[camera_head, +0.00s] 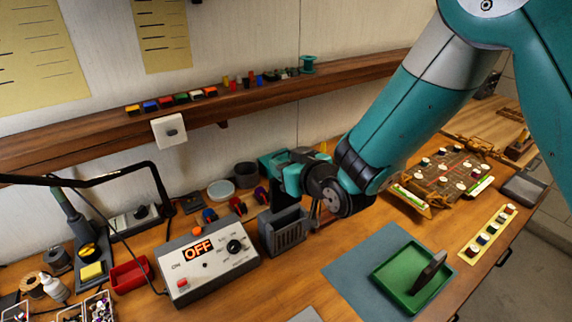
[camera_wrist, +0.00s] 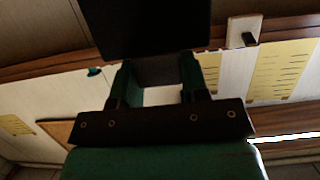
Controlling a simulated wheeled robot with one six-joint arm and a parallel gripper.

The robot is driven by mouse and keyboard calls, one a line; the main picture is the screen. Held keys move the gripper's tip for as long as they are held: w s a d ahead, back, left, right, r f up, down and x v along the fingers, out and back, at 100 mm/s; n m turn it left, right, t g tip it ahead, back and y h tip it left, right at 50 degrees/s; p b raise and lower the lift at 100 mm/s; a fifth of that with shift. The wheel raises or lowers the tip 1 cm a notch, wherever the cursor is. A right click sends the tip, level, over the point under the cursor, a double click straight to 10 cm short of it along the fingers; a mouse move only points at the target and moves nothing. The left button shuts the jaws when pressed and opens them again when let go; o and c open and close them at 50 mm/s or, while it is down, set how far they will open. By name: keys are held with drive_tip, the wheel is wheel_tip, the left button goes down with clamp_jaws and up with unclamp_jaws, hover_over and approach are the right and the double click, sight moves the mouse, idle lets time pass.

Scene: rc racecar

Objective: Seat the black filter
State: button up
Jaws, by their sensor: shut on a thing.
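My gripper (camera_wrist: 156,68) is shut on a black block, which I take to be the black filter (camera_wrist: 145,24). The block fills the top middle of the wrist view, between and beyond the two dark green fingers. In the head view my wrist hides most of the gripper, and I cannot clearly make out the held block. A dark grey slotted box (camera_head: 283,234) stands on the bench just below and left of my wrist. Whether the block touches anything is hidden.
A grey control box (camera_head: 208,262) reading OFF stands left of the slotted box. A green tray (camera_head: 388,275) holding a dark tilted slab (camera_head: 428,272) lies on a blue-grey mat (camera_head: 345,268). A racecar chassis (camera_head: 450,170) is at right. A wooden shelf (camera_head: 270,98) runs along the wall.

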drive_tip(key=b, duration=0.4)
hover_over(287, 212)
drive_tip(key=s, duration=0.2)
drive_tip(key=shift+w+f, duration=0.1)
drive_tip(key=shift+f, duration=2.15)
drive_tip(key=shift+b, duration=0.7)
drive_tip(key=shift+f, duration=0.15)
drive_tip(key=shift+f+b, duration=0.35)
drive_tip(key=shift+b, duration=0.2)
drive_tip(key=shift+f+b, duration=4.2)
drive_tip(key=shift+f, duration=0.05)
drive_tip(key=o, duration=1.3)
